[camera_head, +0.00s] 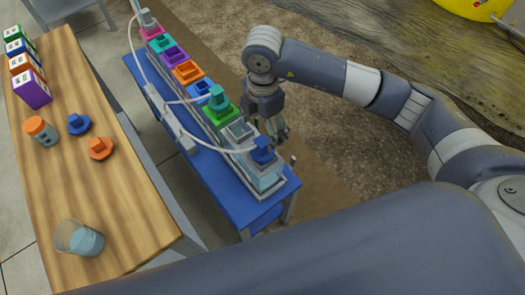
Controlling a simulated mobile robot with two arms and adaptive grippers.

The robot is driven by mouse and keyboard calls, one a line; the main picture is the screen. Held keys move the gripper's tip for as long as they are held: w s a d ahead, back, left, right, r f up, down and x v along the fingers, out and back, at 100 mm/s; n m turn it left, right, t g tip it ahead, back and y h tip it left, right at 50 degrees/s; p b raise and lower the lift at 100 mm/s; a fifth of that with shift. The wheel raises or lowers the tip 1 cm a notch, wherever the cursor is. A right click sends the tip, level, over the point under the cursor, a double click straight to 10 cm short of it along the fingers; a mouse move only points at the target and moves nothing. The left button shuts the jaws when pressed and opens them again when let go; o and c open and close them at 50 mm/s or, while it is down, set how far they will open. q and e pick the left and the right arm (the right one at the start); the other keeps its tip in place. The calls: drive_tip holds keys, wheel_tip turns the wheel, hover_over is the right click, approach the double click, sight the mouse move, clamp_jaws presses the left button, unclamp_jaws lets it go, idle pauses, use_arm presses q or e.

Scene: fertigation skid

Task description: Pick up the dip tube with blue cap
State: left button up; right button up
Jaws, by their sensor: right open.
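A blue cap (262,151) with an upright knob sits on a clear container at the near end of the row on the blue bench; any dip tube below it cannot be made out. My right gripper (281,136) points down just beside this cap, on its right and far side. Its fingers look apart with nothing between them; I cannot tell whether they touch the cap. Another blue cap (78,124) lies on the wooden table, and a blue one (201,88) sits farther up the row. My left gripper is not in view.
The blue bench (222,200) carries a row of coloured caps and a white hose (187,134).

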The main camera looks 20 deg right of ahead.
sight(263, 139)
wheel_tip(263, 139, down, 5)
drive_tip(key=shift+r, duration=0.2)
drive_tip(key=shift+s+a+f+p, duration=0.15)
drive_tip(key=shift+f+p, duration=0.1)
drive_tip(key=shift+f, duration=1.1)
drive_tip(key=shift+s+f+p, duration=0.1)
drive_tip(key=shift+f+p, duration=0.1)
drive_tip(key=shift+f, duration=1.1)
drive_tip(key=c, duration=1.2)
